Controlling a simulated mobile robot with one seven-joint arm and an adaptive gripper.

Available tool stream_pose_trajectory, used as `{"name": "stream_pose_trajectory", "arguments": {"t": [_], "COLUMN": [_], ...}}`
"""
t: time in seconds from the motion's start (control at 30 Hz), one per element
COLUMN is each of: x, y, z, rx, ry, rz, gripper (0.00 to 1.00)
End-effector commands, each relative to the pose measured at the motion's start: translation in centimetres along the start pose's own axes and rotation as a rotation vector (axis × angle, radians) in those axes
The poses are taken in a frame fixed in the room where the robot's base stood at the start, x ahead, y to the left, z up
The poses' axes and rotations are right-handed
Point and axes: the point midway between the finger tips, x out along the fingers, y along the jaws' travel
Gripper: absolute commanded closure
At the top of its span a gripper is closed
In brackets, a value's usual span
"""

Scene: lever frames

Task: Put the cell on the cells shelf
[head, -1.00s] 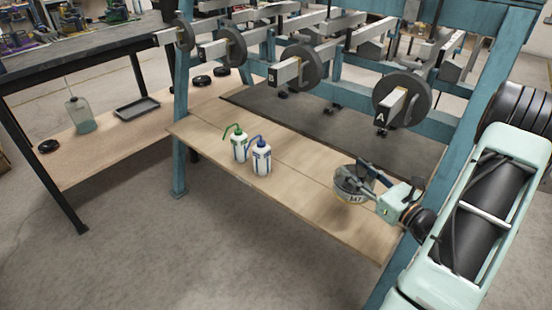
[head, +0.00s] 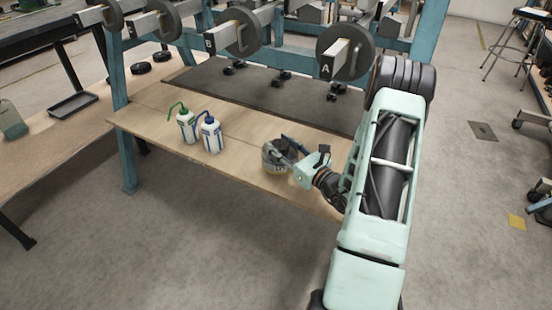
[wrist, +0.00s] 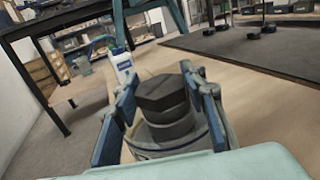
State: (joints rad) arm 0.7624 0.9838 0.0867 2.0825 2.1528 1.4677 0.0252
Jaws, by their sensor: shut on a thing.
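The cell (head: 270,158) is a round, grey metal body with a label on its side. In the wrist view, its dark stepped top (wrist: 165,95) stands upright between the fingers. My gripper (head: 290,150) is shut on the cell from both sides; its blue-padded fingers also show in the wrist view (wrist: 160,105). The cell is over the front right part of the wooden bench shelf (head: 235,165); I cannot tell whether it touches the wood. The fingers and wrist hide part of the cell. No shelf marked for cells can be made out.
A green-topped bottle (head: 186,127) and a blue-topped bottle (head: 211,135) stand left of the cell. Lever weights, including those marked A (head: 345,55) and B (head: 240,38), hang above a dark mat (head: 260,95). A side table with a tray (head: 73,105) is at left.

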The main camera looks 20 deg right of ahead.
Motion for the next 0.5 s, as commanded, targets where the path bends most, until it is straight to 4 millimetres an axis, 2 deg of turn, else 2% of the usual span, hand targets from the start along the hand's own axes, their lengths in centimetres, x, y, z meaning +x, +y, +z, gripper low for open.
{"name": "stream_pose_trajectory", "arguments": {"t": [0.27, 0.5], "x": [1.1, 1.3], "y": [0.5, 0.5], "z": [-1.2, -4.2], "rx": [-0.002, -0.002], "ry": [-0.007, -0.007], "rz": [0.002, -0.001], "gripper": [1.0, 1.0]}}
